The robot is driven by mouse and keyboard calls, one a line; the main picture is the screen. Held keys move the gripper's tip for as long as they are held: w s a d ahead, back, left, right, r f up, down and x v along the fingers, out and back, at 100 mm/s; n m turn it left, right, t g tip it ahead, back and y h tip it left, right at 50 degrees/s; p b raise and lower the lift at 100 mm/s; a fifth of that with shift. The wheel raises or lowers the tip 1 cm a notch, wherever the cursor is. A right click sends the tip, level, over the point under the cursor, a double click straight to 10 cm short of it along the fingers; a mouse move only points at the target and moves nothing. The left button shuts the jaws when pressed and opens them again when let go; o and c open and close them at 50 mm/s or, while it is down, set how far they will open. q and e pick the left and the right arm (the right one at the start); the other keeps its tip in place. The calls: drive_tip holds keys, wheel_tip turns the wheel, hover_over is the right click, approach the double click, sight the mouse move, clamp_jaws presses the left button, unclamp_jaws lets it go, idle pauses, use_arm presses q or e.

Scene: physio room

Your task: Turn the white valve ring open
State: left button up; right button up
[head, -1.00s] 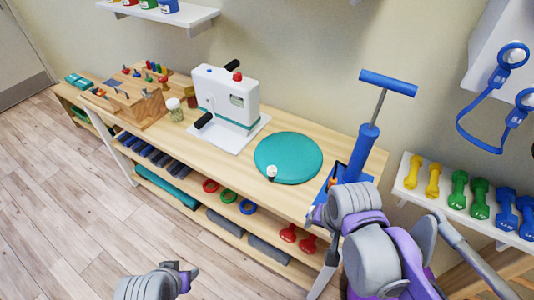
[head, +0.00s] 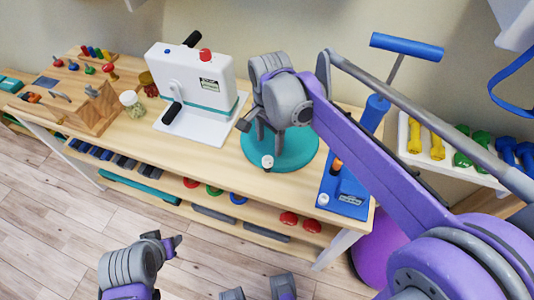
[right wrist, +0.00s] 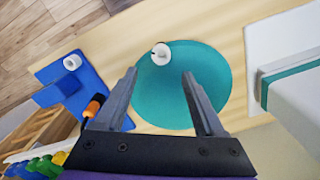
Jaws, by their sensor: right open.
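A small white valve ring (head: 267,161) sits at the front edge of a round teal cushion (head: 295,158) on the wooden table. In the right wrist view the ring (right wrist: 162,55) shows a dark notch, and the cushion (right wrist: 185,105) lies behind it. My right gripper (head: 268,138) is over the cushion, open and empty. In its wrist view the ring appears between and just beyond the two fingertips (right wrist: 160,73); contact cannot be told. My left gripper (head: 171,246) is low at the front, away from the table; its jaws are unclear.
A white hand-crank machine (head: 195,90) is to the left. A jar (head: 132,104) and wooden pegboard (head: 95,108) stand farther left. Dumbbells (head: 437,143) line a right shelf.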

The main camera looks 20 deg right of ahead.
sight(269, 162)
wheel_tip(269, 162, down, 8)
drive_tip(key=shift+w+b, duration=0.1)
drive_tip(key=shift+b, duration=0.25)
drive_tip(key=shift+c, duration=0.2)
clamp_jaws()
